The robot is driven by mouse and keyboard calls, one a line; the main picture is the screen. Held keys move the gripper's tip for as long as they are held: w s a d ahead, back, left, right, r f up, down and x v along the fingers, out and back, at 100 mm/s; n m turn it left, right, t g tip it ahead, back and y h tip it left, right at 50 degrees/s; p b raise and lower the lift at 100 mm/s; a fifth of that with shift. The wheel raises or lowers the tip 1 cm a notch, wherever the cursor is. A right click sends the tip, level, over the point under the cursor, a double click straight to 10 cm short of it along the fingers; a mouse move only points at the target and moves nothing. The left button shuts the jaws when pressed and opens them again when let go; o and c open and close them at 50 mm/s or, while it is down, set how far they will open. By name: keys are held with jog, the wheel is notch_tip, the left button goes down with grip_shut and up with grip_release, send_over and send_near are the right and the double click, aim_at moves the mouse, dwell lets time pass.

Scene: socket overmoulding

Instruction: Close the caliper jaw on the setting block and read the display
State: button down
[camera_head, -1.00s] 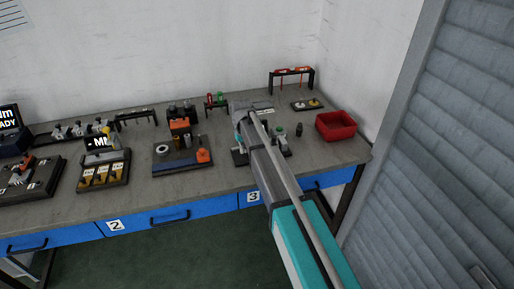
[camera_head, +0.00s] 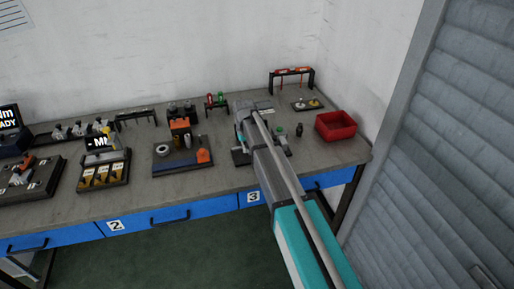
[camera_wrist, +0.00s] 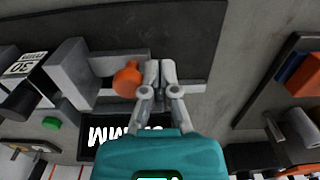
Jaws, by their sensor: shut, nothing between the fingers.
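The caliper lies on a dark base board (camera_wrist: 190,28) in the wrist view. Its pale beam (camera_wrist: 196,86) runs across the board, and an orange knob (camera_wrist: 127,79) sits on it. A grey upright jaw or block (camera_wrist: 70,72) stands left of the knob; I cannot tell which part is the setting block. The display (camera_wrist: 106,136) shows white characters upside down, partly covered by my gripper, so I cannot read the whole value. My gripper (camera_wrist: 160,72) is shut and empty, with its fingertips just right of the orange knob. In the head view my arm hides most of the caliper.
A block with a white label (camera_wrist: 26,64) and a green button (camera_wrist: 51,123) lie left of the caliper. Another dark fixture (camera_wrist: 275,82) stands to the right. In the head view, a red bin (camera_head: 335,126) stands right and an orange-topped fixture (camera_head: 203,156) left.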

jog(key=shift+w+d, duration=0.25)
jog(key=shift+d, duration=0.6)
jog(key=shift+w+d, duration=0.2)
jog(key=shift+d, duration=0.6)
dwell(1.4)
jog(key=shift+s+a, duration=0.15)
jog(key=shift+a, duration=0.5)
dwell(0.4)
jog(key=shift+r+p, duration=4)
jog(key=shift+r, duration=0.05)
jog(key=s+d+m, duration=0.1)
jog(key=s+d, duration=0.9)
jog(key=s, duration=0.3)
jog(key=s+d+m, duration=0.2)
jog(key=s+d, duration=0.7)
jog(key=s, duration=0.5)
jog(key=shift+d, duration=0.4)
jog(key=shift+w, duration=0.1)
